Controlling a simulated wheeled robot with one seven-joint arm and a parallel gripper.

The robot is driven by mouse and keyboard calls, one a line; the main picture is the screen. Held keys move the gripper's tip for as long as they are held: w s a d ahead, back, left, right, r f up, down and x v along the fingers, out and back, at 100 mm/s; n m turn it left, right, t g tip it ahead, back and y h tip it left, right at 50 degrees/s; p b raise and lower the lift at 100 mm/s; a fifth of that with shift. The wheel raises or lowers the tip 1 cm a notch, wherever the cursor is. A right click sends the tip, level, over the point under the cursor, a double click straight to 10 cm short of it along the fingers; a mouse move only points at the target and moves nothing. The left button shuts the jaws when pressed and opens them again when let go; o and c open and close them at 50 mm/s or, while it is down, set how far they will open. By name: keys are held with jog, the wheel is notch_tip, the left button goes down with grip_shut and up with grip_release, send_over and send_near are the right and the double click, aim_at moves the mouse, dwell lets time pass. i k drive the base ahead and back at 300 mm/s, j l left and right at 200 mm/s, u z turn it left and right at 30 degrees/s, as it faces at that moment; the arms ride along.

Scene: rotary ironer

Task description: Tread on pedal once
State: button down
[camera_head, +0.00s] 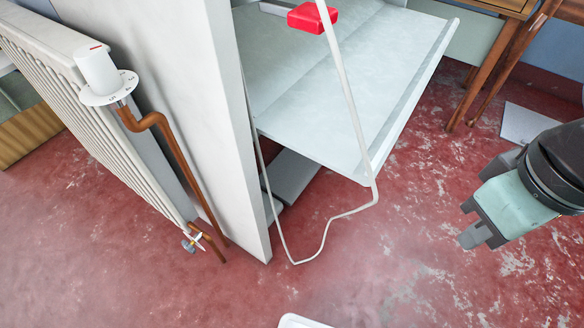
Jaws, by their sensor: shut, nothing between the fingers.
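A flat grey plate (291,174) lies low under the ironer's white tray (335,90), just right of the white side panel. It looks like the pedal, but the tray and panel hide part of it, and I cannot tell whether it is pressed. My gripper (472,238) is at the right side of the view, pointing down and left above the red floor. It is shut and empty. It is apart from the grey plate, well to its right, with open floor between them.
A white cable loops from the red box (313,17) down onto the floor before the plate. A radiator (85,100) with a copper pipe (168,145) stands left. A wooden-legged table (500,65) is at upper right. The red floor (400,240) in front is mostly clear.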

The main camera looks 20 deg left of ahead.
aim_at(290, 174)
jog(key=i+l+u, duration=0.1)
jog(key=u, duration=0.25)
jog(key=i+l+u, duration=0.1)
jog(key=u, duration=0.25)
